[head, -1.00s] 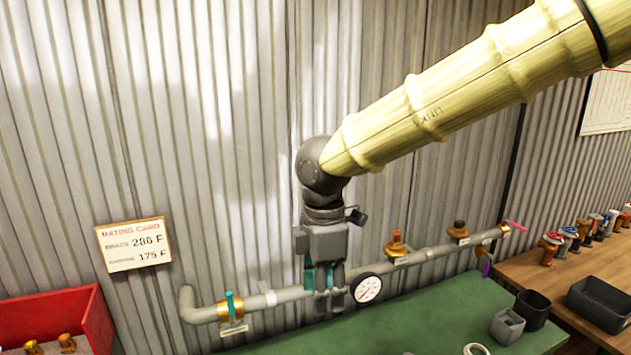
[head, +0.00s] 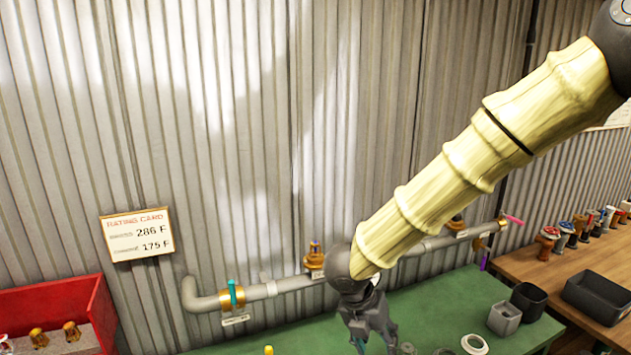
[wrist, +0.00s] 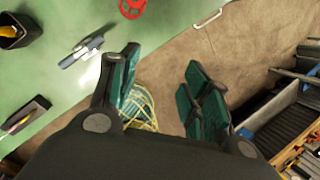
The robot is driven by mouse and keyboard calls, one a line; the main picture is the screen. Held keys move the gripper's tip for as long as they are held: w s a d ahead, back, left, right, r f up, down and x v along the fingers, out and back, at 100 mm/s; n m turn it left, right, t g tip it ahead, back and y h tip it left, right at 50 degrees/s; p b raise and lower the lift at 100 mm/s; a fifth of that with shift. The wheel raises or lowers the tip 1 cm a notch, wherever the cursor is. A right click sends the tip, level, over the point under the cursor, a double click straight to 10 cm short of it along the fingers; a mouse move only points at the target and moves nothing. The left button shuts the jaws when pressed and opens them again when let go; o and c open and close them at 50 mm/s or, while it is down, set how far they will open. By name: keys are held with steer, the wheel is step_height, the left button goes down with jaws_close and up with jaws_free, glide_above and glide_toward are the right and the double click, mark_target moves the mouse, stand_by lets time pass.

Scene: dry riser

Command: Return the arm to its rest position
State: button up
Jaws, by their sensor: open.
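My arm comes in from the upper right of the head view and reaches down toward the green bench (head: 440,300). My gripper (head: 375,348) hangs low over the front of the bench, partly cut by the lower picture edge. In the wrist view my gripper (wrist: 160,105) is open, with its teal finger pads wide apart. Nothing is between the pads at their tips; below them are the bench edge and the brown floor (wrist: 240,45). A yellowish mesh item (wrist: 140,105) shows behind the left finger.
A pipe (head: 290,284) with valves runs along the corrugated wall. A red bin (head: 60,300) stands at the left. Grey cup (head: 504,318), black cup (head: 530,300) and black tray (head: 598,298) are at the right. A red handwheel (wrist: 132,8) lies on the bench.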

steer(key=s+d+f+n+t+b, duration=0.1)
steer(key=s+d+f+n, duration=0.15)
steer(key=f+n, duration=0.55)
steer(key=s+d+f+n+b, duration=0.15)
steer(key=d+f+n, duration=0.3)
steer(key=f, duration=0.45)
steer(key=s+d+f+n+t, duration=0.1)
steer(key=s+d+f+n, duration=0.15)
steer(key=f+n, duration=0.6)
steer(key=s+f+n+g+y, duration=0.1)
steer(key=s+f+n, duration=0.4)
steer(key=s, duration=0.3)
steer(key=s+f+n+g+y+b, duration=0.1)
steer(key=s+f+n, duration=0.4)
steer(key=s+n, duration=0.2)
steer(key=s+f+n+g+y+b, duration=0.1)
steer(key=s+f+n, duration=0.4)
steer(key=s+n, duration=0.2)
steer(key=shift+s+d+f+y, duration=0.25)
steer(key=shift+s+y, duration=0.15)
steer(key=shift+s, duration=0.85)
steer(key=shift+r, duration=0.1)
steer(key=shift+c, duration=1)
steer(key=shift+w+a, duration=0.1)
steer(key=shift+c, duration=0.3)
